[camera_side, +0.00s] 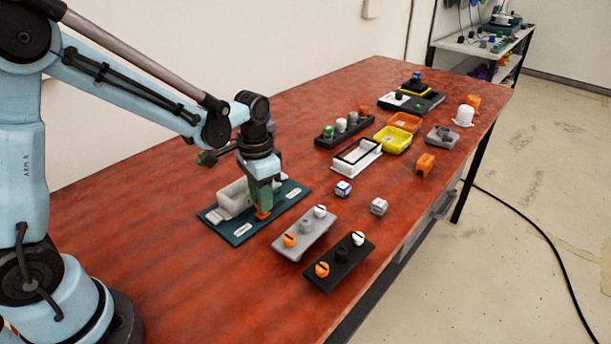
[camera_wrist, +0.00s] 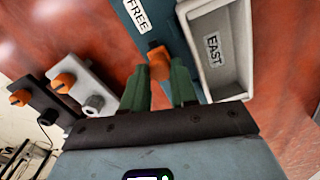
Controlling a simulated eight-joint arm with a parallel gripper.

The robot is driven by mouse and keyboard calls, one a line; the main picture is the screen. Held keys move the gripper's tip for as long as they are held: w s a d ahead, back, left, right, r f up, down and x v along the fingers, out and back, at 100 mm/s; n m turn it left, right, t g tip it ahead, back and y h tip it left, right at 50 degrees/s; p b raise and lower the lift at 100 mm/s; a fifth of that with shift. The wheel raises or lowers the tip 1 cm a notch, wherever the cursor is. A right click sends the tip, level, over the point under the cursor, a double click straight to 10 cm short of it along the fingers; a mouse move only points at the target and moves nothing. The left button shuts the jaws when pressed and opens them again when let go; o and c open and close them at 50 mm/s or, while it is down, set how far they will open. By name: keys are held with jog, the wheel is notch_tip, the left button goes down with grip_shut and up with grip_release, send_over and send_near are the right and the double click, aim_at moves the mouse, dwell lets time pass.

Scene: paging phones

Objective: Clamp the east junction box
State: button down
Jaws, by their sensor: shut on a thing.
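The grey open-topped junction box (camera_side: 232,200) sits on a dark teal plate (camera_side: 281,203). In the wrist view the box (camera_wrist: 221,76) carries the label EAST inside. Beside it on the plate (camera_wrist: 172,22) is an orange clamp handle (camera_wrist: 159,63), with a label FREE (camera_wrist: 137,14) nearby. My gripper (camera_side: 262,205) is low over the plate at the near side of the box. In the wrist view its green fingers (camera_wrist: 160,85) are on either side of the orange handle and shut on it. The fingers and palm hide part of the handle's base.
A grey panel (camera_side: 306,238) and a black panel (camera_side: 340,265), each with orange and white knobs, lie close to the right. Two small cubes (camera_side: 343,188) (camera_side: 379,206) lie beyond. Trays and other devices fill the far end. The table left of the plate is clear.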

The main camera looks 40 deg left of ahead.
jog(key=shift+w, duration=2.5)
jog(key=c, duration=1.2)
grip_release()
jog(key=shift+o, duration=0.2)
jog(key=shift+r, duration=0.1)
notch_tip(320, 180, up, 12)
